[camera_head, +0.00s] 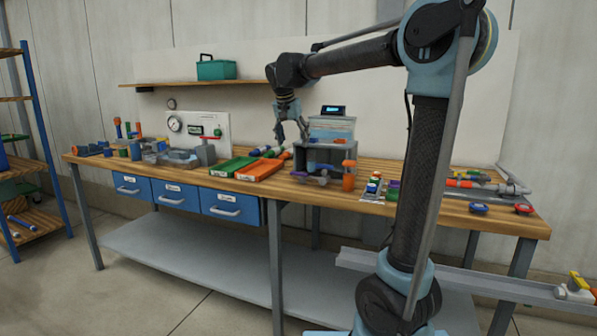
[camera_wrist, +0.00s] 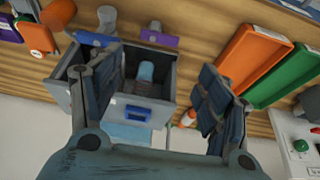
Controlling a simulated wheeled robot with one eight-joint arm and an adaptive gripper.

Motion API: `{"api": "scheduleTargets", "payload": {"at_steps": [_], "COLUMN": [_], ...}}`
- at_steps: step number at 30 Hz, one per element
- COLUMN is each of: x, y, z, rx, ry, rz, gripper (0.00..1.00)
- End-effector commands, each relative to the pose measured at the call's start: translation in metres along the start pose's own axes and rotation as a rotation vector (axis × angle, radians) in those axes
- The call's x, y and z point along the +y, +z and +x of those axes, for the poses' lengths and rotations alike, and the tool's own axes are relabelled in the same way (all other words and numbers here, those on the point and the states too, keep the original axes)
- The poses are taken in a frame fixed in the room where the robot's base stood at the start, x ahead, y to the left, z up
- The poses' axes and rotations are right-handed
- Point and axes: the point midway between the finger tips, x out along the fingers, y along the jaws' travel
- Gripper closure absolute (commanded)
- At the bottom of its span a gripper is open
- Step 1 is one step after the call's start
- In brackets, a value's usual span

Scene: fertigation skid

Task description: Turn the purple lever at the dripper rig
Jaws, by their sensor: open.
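My gripper (camera_head: 291,134) is open and empty above the bench. In the wrist view its fingers (camera_wrist: 156,72) are spread wide over a grey box (camera_wrist: 132,103), apart from any purple part. In the head view small purple and grey parts (camera_head: 321,180) sit in front of the grey box (camera_head: 325,157). Another purple piece (camera_head: 393,190) is partly hidden by my arm. I cannot tell which is the lever.
An orange tray (camera_head: 260,170) and a green tray (camera_head: 232,165) lie left of the grey box. An orange cylinder (camera_head: 349,176) stands at its front right. A pipe assembly (camera_head: 508,182) lies at the bench's right end. A gauge panel (camera_head: 199,127) stands at the left.

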Motion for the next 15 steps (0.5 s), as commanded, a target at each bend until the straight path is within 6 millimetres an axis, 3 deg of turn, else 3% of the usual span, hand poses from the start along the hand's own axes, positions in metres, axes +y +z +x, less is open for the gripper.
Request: {"api": "scheduleTargets", "payload": {"at_steps": [15], "x": [0.001], "y": [-0.001], "z": [0.092], "rx": [0.000], "ry": [0.000], "rz": [0.002], "gripper": [0.30]}}
